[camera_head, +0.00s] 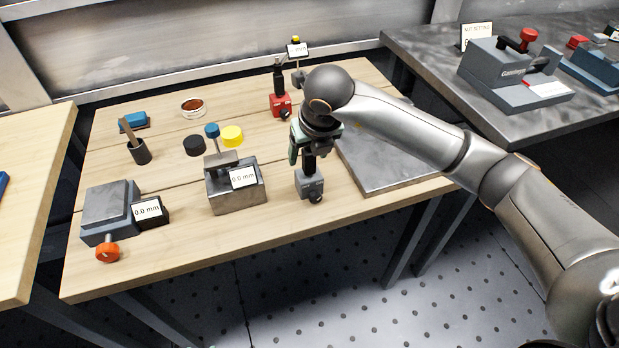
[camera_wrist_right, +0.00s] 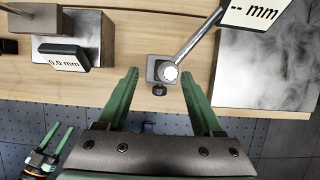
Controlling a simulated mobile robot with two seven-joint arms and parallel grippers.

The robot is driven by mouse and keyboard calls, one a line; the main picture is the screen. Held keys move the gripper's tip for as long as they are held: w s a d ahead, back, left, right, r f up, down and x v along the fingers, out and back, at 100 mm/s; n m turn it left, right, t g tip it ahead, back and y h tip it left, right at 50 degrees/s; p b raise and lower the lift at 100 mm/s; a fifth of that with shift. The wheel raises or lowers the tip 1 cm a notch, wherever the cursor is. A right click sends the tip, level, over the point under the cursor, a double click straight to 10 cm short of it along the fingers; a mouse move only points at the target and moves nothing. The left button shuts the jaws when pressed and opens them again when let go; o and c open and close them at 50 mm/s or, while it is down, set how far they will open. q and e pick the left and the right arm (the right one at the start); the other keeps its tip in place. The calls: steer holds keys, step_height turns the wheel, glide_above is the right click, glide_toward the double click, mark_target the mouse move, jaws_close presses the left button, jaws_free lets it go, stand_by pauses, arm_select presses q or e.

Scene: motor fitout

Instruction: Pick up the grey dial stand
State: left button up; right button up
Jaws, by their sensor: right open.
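The grey dial stand (camera_head: 310,187) stands upright near the front edge of the wooden table, with a small grey base and a dark knob. In the right wrist view its base (camera_wrist_right: 157,68) lies between the fingertips, and a metal rod slants up to the right towards a "-- mm" display. My right gripper (camera_head: 306,150) is above the base, pointing down; its green fingers (camera_wrist_right: 160,75) are apart on either side of the stand. My arm hides the stand's upper part in the head view. A gripper that looks like my left one (camera_wrist_right: 56,140) shows low in the wrist view, fingers apart.
A grey metal plate (camera_head: 375,170) lies right of the stand. A steel block with a 0.0 mm display (camera_head: 224,200) is on its left. A red dial stand (camera_head: 281,104) stands behind. A grey vise-like block (camera_head: 100,203) is at far left.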

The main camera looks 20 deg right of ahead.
steer(key=x, duration=0.5)
steer(key=shift+d, duration=0.3)
steer(key=shift+s, duration=0.1)
steer(key=shift+c, duration=0.4)
jaws_close()
stand_by(0.5)
steer(key=shift+r, duration=0.15)
